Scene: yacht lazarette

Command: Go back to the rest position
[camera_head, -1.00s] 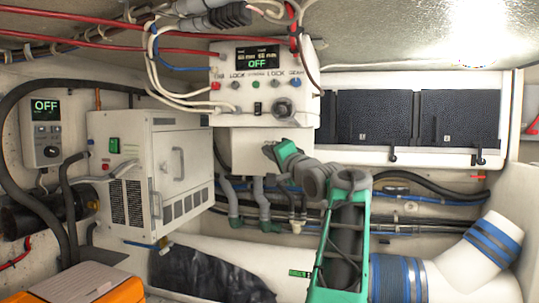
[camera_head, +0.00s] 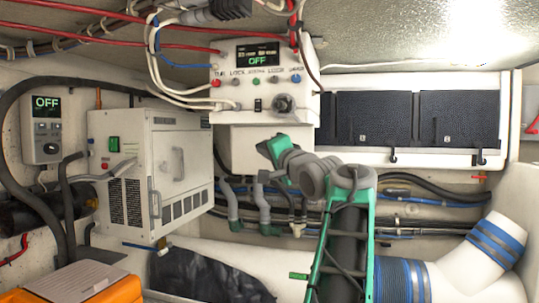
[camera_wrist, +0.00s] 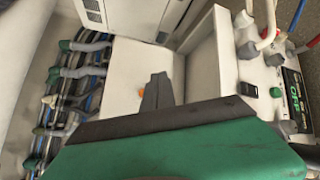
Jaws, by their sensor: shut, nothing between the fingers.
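My gripper (camera_head: 265,148) is at the end of my green and grey arm, in front of the white box below the control panel (camera_head: 262,80). In the wrist view my gripper (camera_wrist: 157,85) shows as dark fingers together, with nothing between them. The panel has a display reading OFF, a row of small coloured buttons, a black switch and a dark knob. In the wrist view the panel (camera_wrist: 262,70) is at the right, apart from the fingers.
A white vented cabinet (camera_head: 150,175) stands left of my arm. A wall unit (camera_head: 45,130) also reads OFF. Black-fronted lockers (camera_head: 415,125) are at right. Pipes and hoses (camera_head: 260,205) run behind my arm. A white duct with blue bands (camera_head: 440,275) lies low right. An orange case (camera_head: 120,290) is low left.

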